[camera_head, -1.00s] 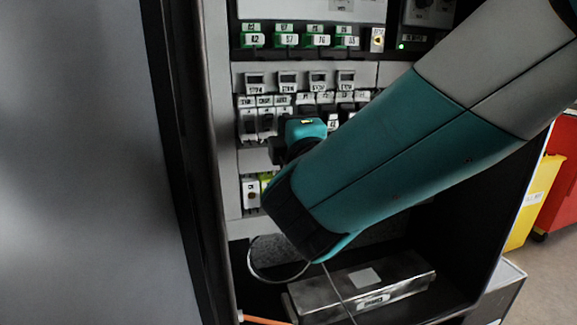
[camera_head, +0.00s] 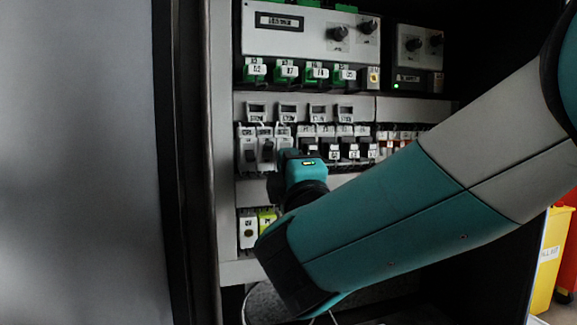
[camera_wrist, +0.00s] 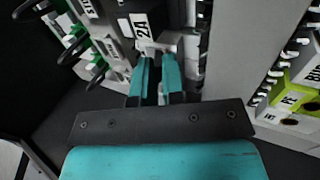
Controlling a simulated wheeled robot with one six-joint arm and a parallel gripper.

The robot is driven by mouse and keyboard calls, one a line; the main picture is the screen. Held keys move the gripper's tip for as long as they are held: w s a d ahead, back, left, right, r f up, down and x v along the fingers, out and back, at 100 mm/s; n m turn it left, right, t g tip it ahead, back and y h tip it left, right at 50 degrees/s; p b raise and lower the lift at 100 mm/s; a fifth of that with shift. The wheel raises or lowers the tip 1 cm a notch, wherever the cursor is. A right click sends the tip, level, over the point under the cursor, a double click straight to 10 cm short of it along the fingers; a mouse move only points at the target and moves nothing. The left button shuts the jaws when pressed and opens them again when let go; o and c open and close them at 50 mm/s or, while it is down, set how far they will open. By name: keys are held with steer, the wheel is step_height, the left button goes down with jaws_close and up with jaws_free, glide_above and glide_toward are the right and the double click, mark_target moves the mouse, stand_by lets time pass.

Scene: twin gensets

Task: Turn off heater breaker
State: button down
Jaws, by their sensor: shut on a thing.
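A row of breakers (camera_head: 267,150) sits on the middle rail of the open cabinet. Their labels are too small to read in the head view, so I cannot tell which is the heater breaker. My gripper (camera_wrist: 157,60) shows two teal fingers close together at a breaker marked 2A (camera_wrist: 142,26) in the wrist view. They are shut on its small grey toggle (camera_wrist: 166,42). In the head view my wrist hides the fingertips and the spot they touch. The toggle's on or off position is not clear.
Small displays (camera_head: 288,111) sit above the breakers, and green terminals (camera_head: 316,72) higher up. Below are a white module and a yellow-green terminal (camera_head: 266,220), also in the wrist view (camera_wrist: 297,95).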

steer(key=c, duration=1.2)
jaws_free()
steer(key=b+v, duration=1.4)
steer(key=v, duration=0.3)
steer(key=shift+s+b, duration=0.25)
steer(key=shift+b, duration=0.15)
